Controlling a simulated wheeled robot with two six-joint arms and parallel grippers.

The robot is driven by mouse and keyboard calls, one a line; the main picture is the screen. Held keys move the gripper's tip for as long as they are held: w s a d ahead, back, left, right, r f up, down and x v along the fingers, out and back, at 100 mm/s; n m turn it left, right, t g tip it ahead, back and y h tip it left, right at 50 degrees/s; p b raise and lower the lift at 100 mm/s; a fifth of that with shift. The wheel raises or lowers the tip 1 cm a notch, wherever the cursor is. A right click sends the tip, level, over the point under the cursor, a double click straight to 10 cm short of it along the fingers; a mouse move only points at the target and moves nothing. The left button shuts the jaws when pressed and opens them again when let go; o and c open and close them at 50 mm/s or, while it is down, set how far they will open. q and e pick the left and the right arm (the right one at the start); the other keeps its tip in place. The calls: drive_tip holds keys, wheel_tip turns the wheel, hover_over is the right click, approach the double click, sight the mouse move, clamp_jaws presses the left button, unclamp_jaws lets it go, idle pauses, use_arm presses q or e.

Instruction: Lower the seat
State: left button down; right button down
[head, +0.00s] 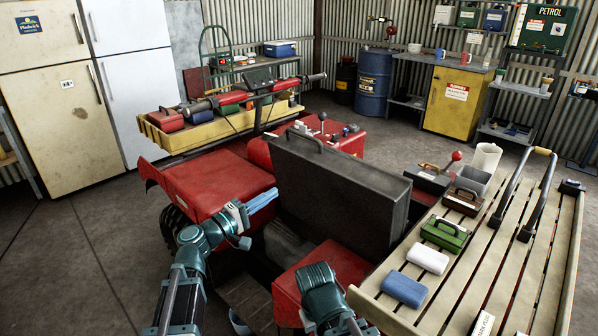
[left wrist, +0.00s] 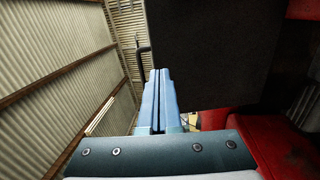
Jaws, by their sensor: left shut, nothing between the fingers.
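The seat (head: 335,190) is a thick black slab standing raised and steeply tilted on the red quad (head: 220,185), with a dark handle on its upper edge. My left gripper (head: 264,201) is shut and empty, its blue fingers close to the seat's left side in the head view. In the left wrist view the shut fingers (left wrist: 161,95) point past the seat's dark face (left wrist: 215,45); whether they touch it I cannot tell. Of my right arm only a teal part shows at the bottom of the head view; its fingers are not visible.
A slatted rack (head: 450,300) at the right holds a green case (head: 444,234), a white block (head: 428,259) and a blue block (head: 405,289). A yellowish front rack (head: 185,135) carries more items. Below the raised seat is a dark open bay. Floor is clear at the left.

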use_arm(q)
drive_tip(key=a+r+n+t, duration=0.1)
drive_tip(key=a, duration=0.1)
drive_tip(key=p, duration=0.2)
approach(319, 141)
drive_tip(key=w+f, duration=0.1)
drive_tip(key=f, duration=0.1)
drive_tip(key=w+d+f, duration=0.1)
drive_tip(key=f, duration=0.1)
drive_tip(key=shift+w+d, duration=0.1)
drive_tip(key=shift+w, duration=0.25)
drive_tip(key=shift+w+d+r+p, duration=0.2)
drive_tip(key=shift+r+p, duration=0.05)
drive_tip(key=shift+p, duration=0.4)
drive_tip(key=w+d+r+p, duration=0.1)
drive_tip(key=w+d+p, duration=0.1)
drive_tip(key=p, duration=0.1)
drive_tip(key=w+d+r+g+y+p, duration=0.1)
drive_tip(key=w+p, duration=0.1)
drive_tip(key=p, duration=0.1)
drive_tip(key=w+d+r+g+y+p, duration=0.1)
drive_tip(key=w+d+r+p, duration=0.1)
drive_tip(key=p, duration=0.1)
drive_tip(key=shift+d+r, duration=0.1)
drive_tip(key=shift+d, duration=0.25)
drive_tip(key=b+x, duration=0.1)
drive_tip(key=x, duration=2.1)
drive_tip(key=shift+f+y, duration=0.3)
drive_tip(key=shift+f, duration=0.15)
drive_tip(key=shift+w+r, duration=0.1)
